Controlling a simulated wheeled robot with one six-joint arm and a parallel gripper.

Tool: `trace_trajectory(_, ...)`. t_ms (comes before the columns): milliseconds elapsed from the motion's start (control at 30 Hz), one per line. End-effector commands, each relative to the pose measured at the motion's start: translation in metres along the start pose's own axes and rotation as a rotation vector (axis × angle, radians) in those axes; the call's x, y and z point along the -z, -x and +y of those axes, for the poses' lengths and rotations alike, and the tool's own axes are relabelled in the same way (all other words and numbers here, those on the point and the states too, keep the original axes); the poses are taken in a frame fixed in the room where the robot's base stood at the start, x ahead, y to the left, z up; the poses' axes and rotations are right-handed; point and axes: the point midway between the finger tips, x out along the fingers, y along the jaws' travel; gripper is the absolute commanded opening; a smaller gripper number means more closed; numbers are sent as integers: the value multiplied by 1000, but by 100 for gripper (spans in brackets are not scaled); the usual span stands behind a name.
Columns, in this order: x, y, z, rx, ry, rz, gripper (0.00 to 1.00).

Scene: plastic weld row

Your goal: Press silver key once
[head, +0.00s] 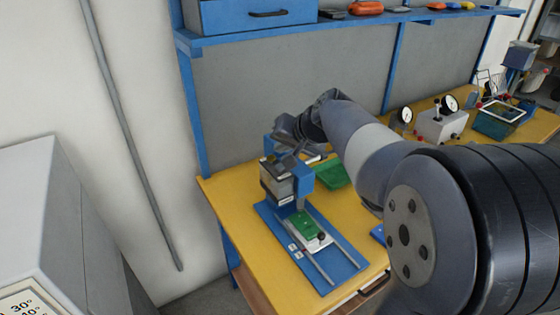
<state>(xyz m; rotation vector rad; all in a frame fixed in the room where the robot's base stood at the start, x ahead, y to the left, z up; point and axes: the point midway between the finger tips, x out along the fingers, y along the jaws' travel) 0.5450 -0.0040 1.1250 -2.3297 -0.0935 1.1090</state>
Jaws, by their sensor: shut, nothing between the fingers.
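A blue and grey bench machine (277,182) stands on the yellow table, with its head over a blue base plate (268,214). My arm reaches in from the right, and my gripper (284,147) is at the top of the machine's head. My gripper is shut and empty; its fingertips are small and hard to tell from the machine. I cannot make out the silver key; it may be hidden by the head or my gripper. A green part (303,225) lies on a light carriage (319,243) between two rails in front of the head.
A green tray (333,173) lies behind the machine. A blue shelf (340,27) with a blue drawer box (258,14) runs above. Gauges (449,103) and a tablet-like panel (502,110) stand farther right. A grey cabinet (50,225) is at the left.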

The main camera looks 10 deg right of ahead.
Motion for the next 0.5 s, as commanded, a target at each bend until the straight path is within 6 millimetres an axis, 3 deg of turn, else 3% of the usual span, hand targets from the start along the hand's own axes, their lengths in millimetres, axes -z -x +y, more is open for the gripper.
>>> trace_trajectory(200,13,17,-13,0,2,1,0)
trace_trajectory(500,13,18,-13,0,1,0,0)
